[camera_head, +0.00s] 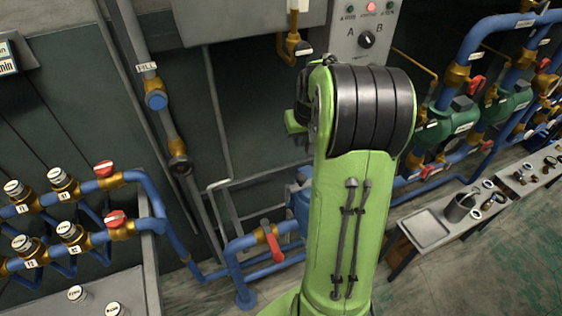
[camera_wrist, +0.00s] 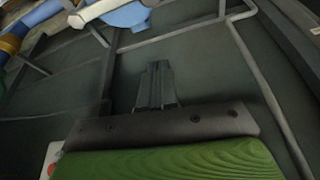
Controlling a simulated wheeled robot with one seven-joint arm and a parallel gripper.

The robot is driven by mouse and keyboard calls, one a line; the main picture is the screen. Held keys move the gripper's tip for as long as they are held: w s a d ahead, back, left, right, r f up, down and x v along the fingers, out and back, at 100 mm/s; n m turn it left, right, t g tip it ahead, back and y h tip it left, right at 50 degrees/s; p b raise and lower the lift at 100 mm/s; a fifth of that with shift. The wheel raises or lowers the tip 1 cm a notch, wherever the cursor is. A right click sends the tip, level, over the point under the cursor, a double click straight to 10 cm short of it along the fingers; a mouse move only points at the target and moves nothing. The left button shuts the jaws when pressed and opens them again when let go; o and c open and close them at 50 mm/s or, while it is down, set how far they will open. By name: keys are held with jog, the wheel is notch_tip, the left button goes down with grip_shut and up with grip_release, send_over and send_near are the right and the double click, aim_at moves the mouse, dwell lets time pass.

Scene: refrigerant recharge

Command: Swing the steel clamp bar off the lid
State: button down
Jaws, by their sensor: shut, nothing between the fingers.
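My gripper (camera_wrist: 157,85) shows in the middle of the wrist view, its dark fingers together and empty. It points at a dark wall panel, with nothing touching the fingertips. At the top edge of the wrist view is a rounded blue part (camera_wrist: 128,17), cut off by the frame. A pale bar (camera_wrist: 97,9) lies beside or across it; I cannot tell if this is the clamp bar on the lid. In the head view, a blue vessel (camera_head: 299,204) is partly hidden behind my green arm. No lid or clamp bar is clear there, and my gripper is hidden.
Blue pipes with a red-handled valve (camera_head: 270,243) stand left of my arm. A control panel (camera_head: 364,30) with an A/B knob is behind it. Green pumps (camera_head: 460,118) and a low bench with a metal tray (camera_head: 426,229) are at right. Floor at lower right is clear.

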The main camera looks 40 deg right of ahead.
jog(key=shift+w+f, duration=0.1)
jog(key=shift+f, duration=0.1)
jog(key=b+x, duration=0.2)
jog(key=x, duration=0.9)
jog(key=s, duration=0.1)
jog(key=s+a, duration=0.1)
jog(key=s, duration=0.2)
jog(key=shift+a+r+b, duration=0.15)
jog(key=shift+a+b, duration=0.15)
jog(key=shift+b, duration=0.05)
jog(key=shift+w, duration=0.1)
